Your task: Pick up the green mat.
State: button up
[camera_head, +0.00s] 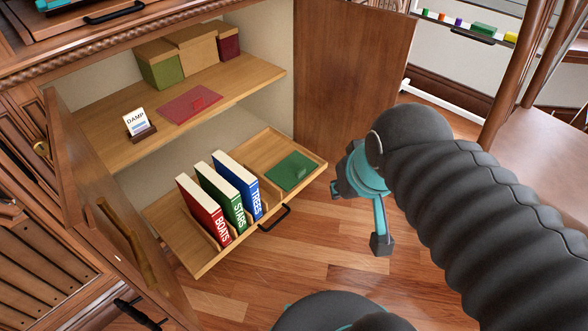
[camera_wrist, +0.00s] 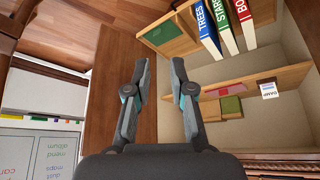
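My gripper (camera_head: 362,215) is open and empty, to the right of the tray and apart from the mat. In the wrist view both fingers (camera_wrist: 158,66) stand spread with nothing between them.
Three upright books, BOATS (camera_head: 203,212), STARS (camera_head: 222,197) and TREES (camera_head: 237,184), stand left of the mat. A red mat (camera_head: 189,104), a DAMP card (camera_head: 137,122) and boxes (camera_head: 160,68) sit on the shelf above. Open cabinet doors (camera_head: 350,75) flank the tray.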

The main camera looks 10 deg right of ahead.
aim_at(292, 170)
jog(key=u, duration=0.05)
jog(key=k, duration=0.5)
jog(key=z, duration=1.6)
jog(key=i, duration=1.1)
jog(key=u, duration=2.7)
